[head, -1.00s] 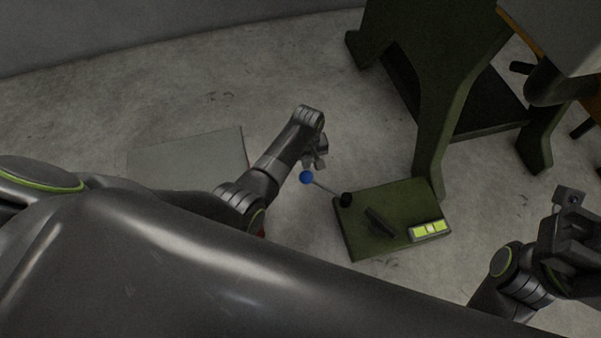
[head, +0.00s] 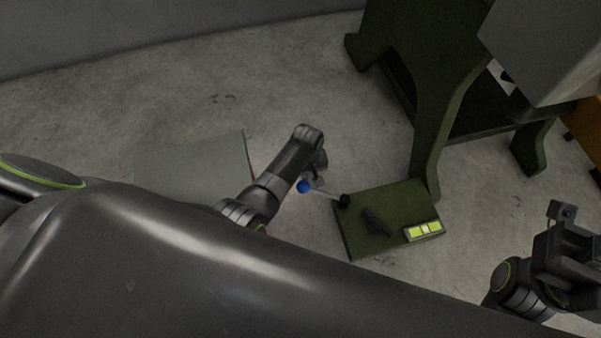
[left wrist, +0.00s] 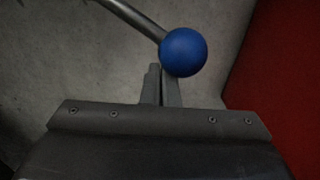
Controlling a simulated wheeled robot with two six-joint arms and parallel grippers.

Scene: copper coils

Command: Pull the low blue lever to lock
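The low blue lever has a blue ball knob (head: 303,187) on a thin metal rod, which runs to a black pivot on a green base plate (head: 358,238). My left gripper (head: 318,172) is beside the knob in the head view, its fingers mostly hidden by the wrist. In the left wrist view the blue knob (left wrist: 184,52) lies at the fingertips and overlaps the right finger. The left gripper's fingers (left wrist: 161,84) are close together, with the knob not between them. My right gripper (head: 572,250) is far right, away from the lever; its fingers are unclear.
A black pedal-like part (head: 377,221) and a yellow-green indicator (head: 423,231) sit on the base plate. A green machine stand (head: 436,90) rises behind it. A flat grey panel (head: 195,165) lies left of my left arm.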

